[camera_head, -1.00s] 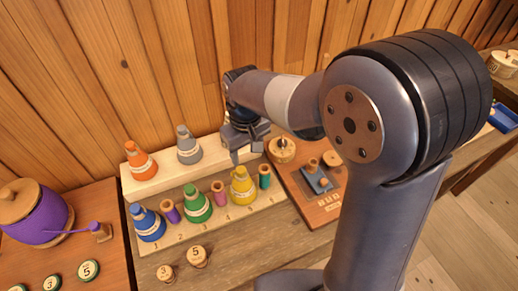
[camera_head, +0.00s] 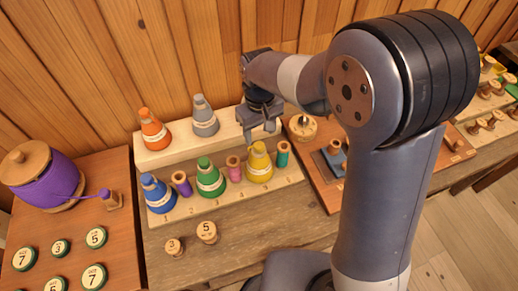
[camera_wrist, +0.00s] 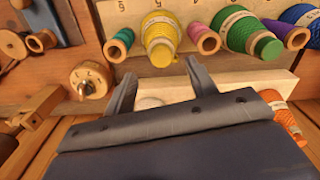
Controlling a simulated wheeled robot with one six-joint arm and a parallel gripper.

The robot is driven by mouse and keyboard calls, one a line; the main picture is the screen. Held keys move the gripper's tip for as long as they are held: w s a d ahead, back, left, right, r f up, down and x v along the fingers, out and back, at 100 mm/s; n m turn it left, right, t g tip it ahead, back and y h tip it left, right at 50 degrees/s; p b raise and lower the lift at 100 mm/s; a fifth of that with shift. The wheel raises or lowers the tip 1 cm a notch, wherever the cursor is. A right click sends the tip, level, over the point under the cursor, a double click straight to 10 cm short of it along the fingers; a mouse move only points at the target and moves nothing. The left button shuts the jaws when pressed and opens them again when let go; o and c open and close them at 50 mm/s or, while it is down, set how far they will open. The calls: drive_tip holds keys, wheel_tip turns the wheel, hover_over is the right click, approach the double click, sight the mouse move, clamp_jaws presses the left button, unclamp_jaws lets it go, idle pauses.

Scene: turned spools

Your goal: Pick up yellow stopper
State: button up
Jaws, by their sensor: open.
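A yellow cone-shaped piece (camera_head: 259,165) with a pale label band stands in the front row of the stepped wooden rack (camera_head: 222,205), between a pink spool (camera_head: 233,168) and a teal spool (camera_head: 282,153). I take it for the yellow stopper. It also shows in the wrist view (camera_wrist: 160,38), past my fingertips. My gripper (camera_head: 258,132) is open and empty, over the rack's back step just behind the yellow piece. In the wrist view my two fingers (camera_wrist: 158,75) are spread apart, not touching it.
Green (camera_head: 210,180) and blue (camera_head: 157,195) cones and a purple spool share the front row. Orange (camera_head: 154,130) and grey (camera_head: 205,118) cones stand on the back step. A board (camera_head: 325,190) lies right of the rack. The wooden wall is close behind.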

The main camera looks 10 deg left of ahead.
sight(259, 145)
wheel_tip(259, 145, down, 5)
drive_tip(key=b, duration=0.3)
drive_tip(key=shift+a+b, duration=0.1)
drive_tip(key=shift+b, duration=0.2)
drive_tip(key=shift+c, duration=0.5)
drive_tip(key=shift+r, duration=0.1)
drive_tip(key=c, duration=0.9)
